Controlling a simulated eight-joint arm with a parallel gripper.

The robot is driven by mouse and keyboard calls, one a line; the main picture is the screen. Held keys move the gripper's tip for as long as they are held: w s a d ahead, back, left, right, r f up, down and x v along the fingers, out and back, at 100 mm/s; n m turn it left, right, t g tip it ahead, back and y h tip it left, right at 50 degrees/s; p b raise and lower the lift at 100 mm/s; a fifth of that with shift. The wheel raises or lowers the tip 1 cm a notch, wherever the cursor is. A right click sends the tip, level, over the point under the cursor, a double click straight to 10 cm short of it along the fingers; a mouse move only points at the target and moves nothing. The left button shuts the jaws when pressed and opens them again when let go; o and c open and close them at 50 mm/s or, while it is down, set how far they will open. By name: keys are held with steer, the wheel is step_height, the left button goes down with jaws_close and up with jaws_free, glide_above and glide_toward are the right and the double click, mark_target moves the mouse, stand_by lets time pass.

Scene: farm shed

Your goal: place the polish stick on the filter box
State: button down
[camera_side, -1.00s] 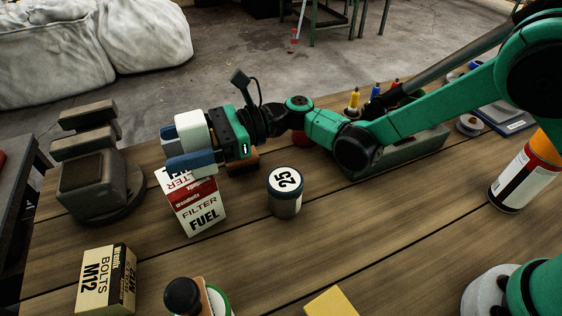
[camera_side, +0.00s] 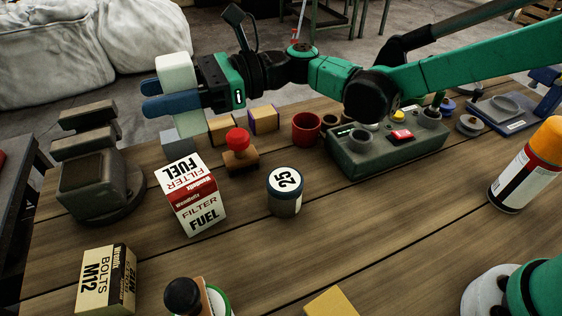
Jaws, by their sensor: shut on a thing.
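The filter box (camera_side: 197,214) stands upright on the table, white with a red band and the words FILTER FUEL. Its top is clear. My gripper (camera_side: 168,93) is above the box and a little toward its left, with clear space between. Its blue fingers are shut on a pale, whitish block (camera_side: 175,68), which I take for the polish stick. The stick's upper part rises above the fingers; its middle is hidden by them.
A grey-blue block (camera_side: 181,145) lies just behind the box. A red-knobbed stamp (camera_side: 240,157) and a lidded jar marked 25 (camera_side: 285,198) stand to its right. A dark vise-like tool (camera_side: 95,180) is at left, a bolts box (camera_side: 105,282) in front.

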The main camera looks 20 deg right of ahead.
steer(key=a+r, duration=0.3)
steer(key=r, duration=1)
step_height(320, 180, down, 20)
steer(key=shift+f, duration=0.15)
steer(key=shift+f, duration=0.1)
steer(key=shift+c, duration=1.8)
jaws_free()
